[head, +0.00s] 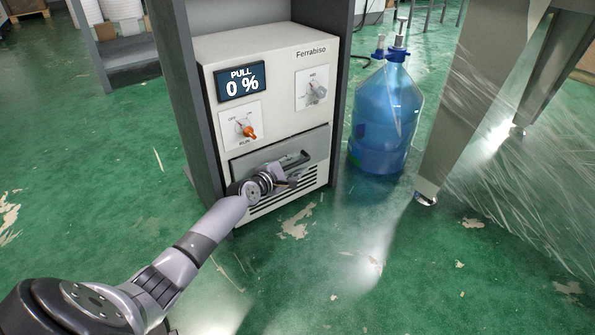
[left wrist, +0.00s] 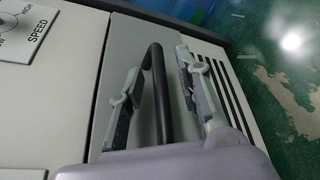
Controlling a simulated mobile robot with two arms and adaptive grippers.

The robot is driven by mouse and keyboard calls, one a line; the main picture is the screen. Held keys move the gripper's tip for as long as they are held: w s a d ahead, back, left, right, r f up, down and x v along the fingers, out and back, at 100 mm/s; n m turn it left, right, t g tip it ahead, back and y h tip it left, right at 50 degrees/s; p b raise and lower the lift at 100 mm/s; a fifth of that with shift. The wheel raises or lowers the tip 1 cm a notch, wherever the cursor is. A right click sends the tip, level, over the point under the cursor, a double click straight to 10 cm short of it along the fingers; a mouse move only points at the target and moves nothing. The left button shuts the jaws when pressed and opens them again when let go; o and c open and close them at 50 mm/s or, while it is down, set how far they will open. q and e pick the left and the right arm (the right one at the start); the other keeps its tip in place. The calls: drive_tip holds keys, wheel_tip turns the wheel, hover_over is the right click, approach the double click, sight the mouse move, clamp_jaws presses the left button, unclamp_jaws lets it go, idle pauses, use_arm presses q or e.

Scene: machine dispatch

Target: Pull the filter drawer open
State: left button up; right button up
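The filter drawer (head: 316,143) is a grey panel low on the white Ferrabiso machine (head: 275,70), and it looks closed. The display (head: 241,82) reads "PULL 0 %". A black bar handle (head: 298,157) stands out from the drawer front. In the left wrist view, the drawer (left wrist: 125,50) lies behind the handle (left wrist: 160,95). My left gripper (head: 284,178) is at the handle. Its fingers (left wrist: 165,90) are apart, one on each side of the bar, with visible gaps. My right gripper is not in view.
Vent slots (head: 300,184) lie below the drawer. A blue water bottle (head: 385,115) stands on the floor right of the cabinet. A metal leg (head: 455,100) and a clear wrapped sheet (head: 540,150) are further right. The green floor (head: 320,270) before the machine is free.

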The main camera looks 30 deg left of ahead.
use_arm(q)
drive_tip(key=shift+w+f, duration=0.1)
drive_tip(key=shift+w, duration=0.55)
drive_tip(key=shift+c, duration=0.2)
clamp_jaws()
idle(0.3)
